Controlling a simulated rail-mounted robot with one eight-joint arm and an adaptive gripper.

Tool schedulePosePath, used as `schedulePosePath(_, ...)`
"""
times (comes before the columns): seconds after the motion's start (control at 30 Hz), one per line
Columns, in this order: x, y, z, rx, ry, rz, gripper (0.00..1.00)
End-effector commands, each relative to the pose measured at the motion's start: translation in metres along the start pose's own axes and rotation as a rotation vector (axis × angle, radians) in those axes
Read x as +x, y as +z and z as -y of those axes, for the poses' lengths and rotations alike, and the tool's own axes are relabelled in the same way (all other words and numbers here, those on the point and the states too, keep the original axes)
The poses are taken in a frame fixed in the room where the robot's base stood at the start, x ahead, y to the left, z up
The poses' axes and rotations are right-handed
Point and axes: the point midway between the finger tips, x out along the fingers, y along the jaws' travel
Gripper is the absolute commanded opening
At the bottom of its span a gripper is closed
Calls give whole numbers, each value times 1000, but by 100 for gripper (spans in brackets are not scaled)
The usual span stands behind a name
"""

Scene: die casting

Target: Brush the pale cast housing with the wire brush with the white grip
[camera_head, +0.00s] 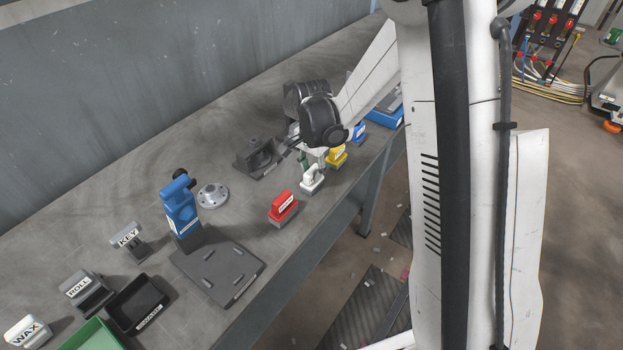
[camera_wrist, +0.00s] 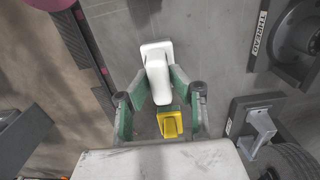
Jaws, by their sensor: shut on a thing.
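The wire brush with the white grip (camera_head: 312,178) is near the table's front edge. In the wrist view its white grip (camera_wrist: 157,74) is between the green-padded fingers of my gripper (camera_wrist: 161,88), which are shut on it. In the head view my gripper (camera_head: 311,163) is above the brush, partly hidden by my own wrist. I cannot tell whether the brush touches the table. No pale cast housing can be picked out with certainty. A pale grey round flanged casting (camera_head: 212,195) and a dark grey casting (camera_head: 258,157) lie farther back on the table.
A red brush (camera_head: 283,207) and a yellow one (camera_head: 337,156) flank the white brush closely; a blue one (camera_head: 358,132) is beyond. A blue upright tool (camera_head: 180,210) stands by a dark plate (camera_head: 218,274). Dark and green trays are at lower left.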

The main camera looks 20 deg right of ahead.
Motion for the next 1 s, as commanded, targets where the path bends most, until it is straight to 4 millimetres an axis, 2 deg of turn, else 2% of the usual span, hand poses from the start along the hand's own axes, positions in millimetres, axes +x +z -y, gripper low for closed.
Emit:
schedulePosePath(0.8, -53, 0, 0, 0, 0, 0, 0)
schedulePosePath(1.0, -60, 0, 0, 0, 0, 0, 0)
